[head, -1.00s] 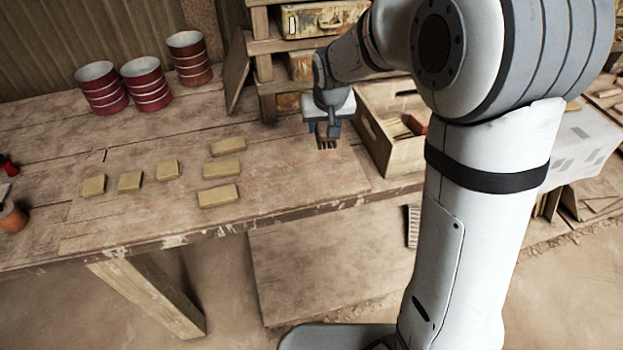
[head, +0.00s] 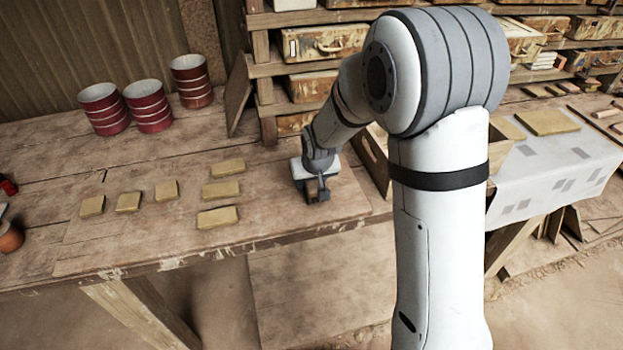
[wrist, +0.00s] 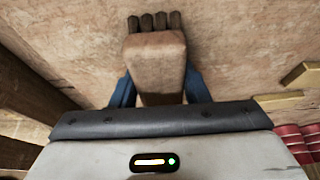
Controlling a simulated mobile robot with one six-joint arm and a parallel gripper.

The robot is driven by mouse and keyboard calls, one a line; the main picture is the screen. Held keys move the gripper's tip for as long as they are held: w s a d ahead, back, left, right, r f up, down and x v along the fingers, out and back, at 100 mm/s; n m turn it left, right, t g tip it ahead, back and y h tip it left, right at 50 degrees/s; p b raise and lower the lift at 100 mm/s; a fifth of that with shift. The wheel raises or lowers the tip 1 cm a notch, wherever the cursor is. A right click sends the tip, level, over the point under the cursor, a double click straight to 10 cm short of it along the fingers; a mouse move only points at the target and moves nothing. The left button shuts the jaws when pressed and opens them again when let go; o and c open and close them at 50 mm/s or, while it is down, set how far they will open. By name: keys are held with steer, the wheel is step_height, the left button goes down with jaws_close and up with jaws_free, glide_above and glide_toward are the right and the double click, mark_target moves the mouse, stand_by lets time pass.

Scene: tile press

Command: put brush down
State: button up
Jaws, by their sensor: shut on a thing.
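My gripper (head: 317,195) is low over the right part of the wooden workbench (head: 270,205), to the right of the yellow tiles. In the wrist view the brush (wrist: 155,65) sits between the blue fingers, its tan wooden block facing the camera. Dark bristle tufts (wrist: 155,22) show at its far end. The gripper is shut on the brush. In the head view the brush is mostly hidden by the gripper. I cannot tell whether it touches the bench.
Several yellow tiles (head: 217,217) lie on the bench left of my gripper. Red striped cans (head: 148,106) stand at the back left. A wooden crate (head: 372,160) is just right of my gripper, partly hidden by my arm. Shelves with cases (head: 325,42) stand behind.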

steer(key=shift+f, duration=0.2)
steer(key=o, duration=0.9)
steer(key=shift+r, duration=0.1)
